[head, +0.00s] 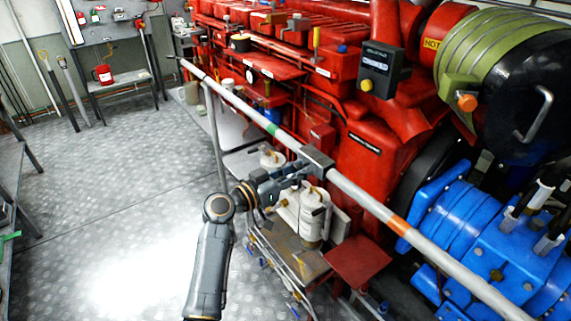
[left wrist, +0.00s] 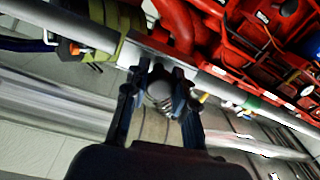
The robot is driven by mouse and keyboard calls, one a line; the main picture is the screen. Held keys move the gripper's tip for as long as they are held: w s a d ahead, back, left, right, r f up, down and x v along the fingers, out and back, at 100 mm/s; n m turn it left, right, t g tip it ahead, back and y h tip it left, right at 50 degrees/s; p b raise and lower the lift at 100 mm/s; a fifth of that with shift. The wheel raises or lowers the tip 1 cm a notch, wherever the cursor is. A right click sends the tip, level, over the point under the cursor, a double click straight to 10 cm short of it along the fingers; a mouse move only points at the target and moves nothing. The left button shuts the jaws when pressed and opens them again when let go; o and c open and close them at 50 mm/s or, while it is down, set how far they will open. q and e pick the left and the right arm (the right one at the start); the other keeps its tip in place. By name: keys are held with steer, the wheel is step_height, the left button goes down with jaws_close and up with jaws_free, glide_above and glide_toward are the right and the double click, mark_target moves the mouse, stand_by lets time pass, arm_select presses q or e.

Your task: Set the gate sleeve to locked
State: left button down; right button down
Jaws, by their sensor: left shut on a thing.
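The gate sleeve (head: 318,157) is a dark grey block around a long pale rail (head: 358,193). It sits between a green band (head: 272,129) and an orange band (head: 398,225), nearer the green one in the head view. My left gripper (head: 303,169) reaches in from the left and is shut on the sleeve from its near side. In the left wrist view the sleeve (left wrist: 150,52) lies across the fingertips (left wrist: 160,72), which partly hide it. The green band (left wrist: 246,101) shows to the right there. My right gripper is not in view.
The red engine (head: 370,155) stands close behind the rail, with blue machinery (head: 490,250) at right. White canisters (head: 312,222) stand just below my gripper. A bench (head: 115,84) is at the back left. The grey floor (head: 110,200) at left is largely open.

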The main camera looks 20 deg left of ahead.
mark_target(319, 174)
arm_select(q)
steer(key=s+d, duration=0.2)
steer(key=d, duration=0.1)
steer(key=shift+s+d+f, duration=0.1)
steer(key=shift+s+d, duration=0.05)
steer(key=shift+s, duration=0.15)
steer(key=c, duration=1.4)
jaws_free()
steer(key=shift+c, duration=0.2)
steer(key=o, duration=0.3)
steer(key=shift+o, duration=0.4)
steer(key=shift+d, duration=0.1)
steer(key=shift+s+a, duration=0.25)
steer(key=shift+a, duration=0.1)
steer(key=v, duration=1.1)
steer(key=shift+s, duration=0.25)
